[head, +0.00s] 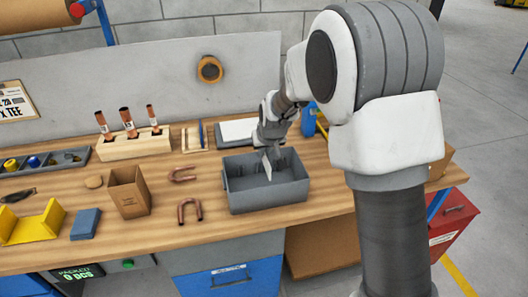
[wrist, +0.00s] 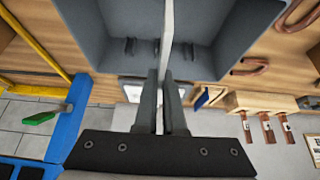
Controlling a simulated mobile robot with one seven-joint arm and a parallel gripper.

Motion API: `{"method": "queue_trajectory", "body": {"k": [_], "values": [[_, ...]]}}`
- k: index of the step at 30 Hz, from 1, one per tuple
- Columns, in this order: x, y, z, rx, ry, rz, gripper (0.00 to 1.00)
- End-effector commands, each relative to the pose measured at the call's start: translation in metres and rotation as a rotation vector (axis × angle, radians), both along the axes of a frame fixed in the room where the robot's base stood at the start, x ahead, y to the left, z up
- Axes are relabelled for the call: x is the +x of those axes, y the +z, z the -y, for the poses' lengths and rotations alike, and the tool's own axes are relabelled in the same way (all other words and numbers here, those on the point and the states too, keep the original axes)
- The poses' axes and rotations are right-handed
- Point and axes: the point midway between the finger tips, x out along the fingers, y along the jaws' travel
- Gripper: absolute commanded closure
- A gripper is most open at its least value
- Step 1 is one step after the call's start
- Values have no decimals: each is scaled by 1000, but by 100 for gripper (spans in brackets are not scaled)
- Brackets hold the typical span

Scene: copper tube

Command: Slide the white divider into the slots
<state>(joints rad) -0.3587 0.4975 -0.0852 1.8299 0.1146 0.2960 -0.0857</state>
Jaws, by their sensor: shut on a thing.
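The white divider (head: 267,166) is a thin plate. My gripper (head: 265,148) is shut on it and holds it over the grey bin (head: 234,200). In the head view its lower part shows inside the bin, tilted slightly; I cannot tell whether its edges sit in the slots. In the wrist view the divider (wrist: 167,30) shows edge-on between the fingertips of my gripper (wrist: 164,80). Slot ribs (wrist: 130,47) show on the wall of the grey bin (wrist: 105,35) beside it. The divider's lower edge is hidden.
A blue block (head: 86,223) and yellow V-block (head: 32,224) are farther left. A white-topped pad (head: 236,130) lies behind the bin.

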Motion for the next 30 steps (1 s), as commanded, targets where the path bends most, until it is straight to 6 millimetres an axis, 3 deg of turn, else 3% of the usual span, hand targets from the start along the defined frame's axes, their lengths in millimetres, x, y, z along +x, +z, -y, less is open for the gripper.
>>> {"method": "queue_trajectory", "body": {"k": [12, 30], "values": [[0, -43, 0, 0, 0, 0, 100], [0, -47, 0, 0, 0, 0, 100]]}}
